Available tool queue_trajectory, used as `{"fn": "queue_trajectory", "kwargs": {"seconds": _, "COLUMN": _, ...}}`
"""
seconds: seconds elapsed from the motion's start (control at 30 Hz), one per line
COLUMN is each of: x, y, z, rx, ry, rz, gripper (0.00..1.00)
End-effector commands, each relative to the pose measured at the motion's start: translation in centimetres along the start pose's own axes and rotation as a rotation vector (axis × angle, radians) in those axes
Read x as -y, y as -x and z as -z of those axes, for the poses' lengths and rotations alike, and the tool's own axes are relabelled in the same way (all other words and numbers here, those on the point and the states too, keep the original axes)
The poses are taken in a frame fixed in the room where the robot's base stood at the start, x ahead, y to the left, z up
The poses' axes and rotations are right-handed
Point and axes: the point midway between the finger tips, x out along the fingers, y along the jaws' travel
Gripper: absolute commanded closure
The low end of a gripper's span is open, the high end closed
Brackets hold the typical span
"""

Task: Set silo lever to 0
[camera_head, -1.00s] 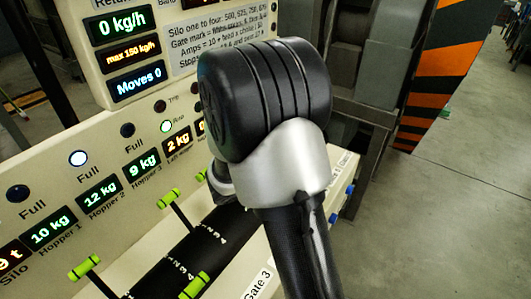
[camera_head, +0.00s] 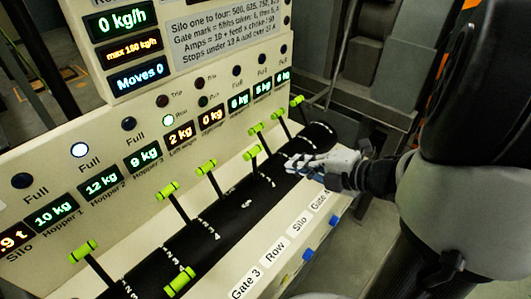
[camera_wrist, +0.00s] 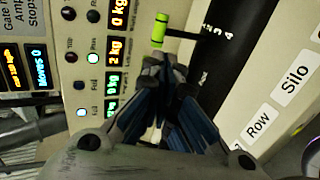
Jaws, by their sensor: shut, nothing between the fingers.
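A row of levers with lime-green handles stands along a black drum (camera_head: 150,277) with white number marks. My gripper (camera_head: 292,162) is shut and empty, over the drum's right half, right of a green handle (camera_head: 251,152). In the wrist view my gripper (camera_wrist: 163,66) points toward a green handle (camera_wrist: 160,28) just beyond its fingertips; whether they touch is unclear.
The display panel (camera_head: 215,90) rises behind the levers. Blue knobs (camera_head: 308,254) line the front edge. Another lever (camera_head: 180,280) leans forward at the left. Floor shows at the lower right.

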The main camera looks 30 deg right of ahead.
Motion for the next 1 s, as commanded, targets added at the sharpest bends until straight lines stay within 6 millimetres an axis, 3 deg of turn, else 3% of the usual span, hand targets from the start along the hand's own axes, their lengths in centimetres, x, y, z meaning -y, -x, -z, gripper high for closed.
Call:
{"fn": "queue_trajectory", "kwargs": {"seconds": 0.17, "x": -0.2, "y": -1.2, "z": 0.2, "rx": -0.008, "ry": 0.005, "rz": -0.016, "gripper": 1.00}}
{"fn": "queue_trajectory", "kwargs": {"seconds": 0.7, "x": -0.2, "y": -11.8, "z": 0.3, "rx": -0.008, "ry": 0.004, "rz": -0.013, "gripper": 1.00}}
{"fn": "queue_trajectory", "kwargs": {"seconds": 1.0, "x": -0.4, "y": -13.8, "z": 0.2, "rx": -0.004, "ry": 0.003, "rz": -0.013, "gripper": 1.00}}
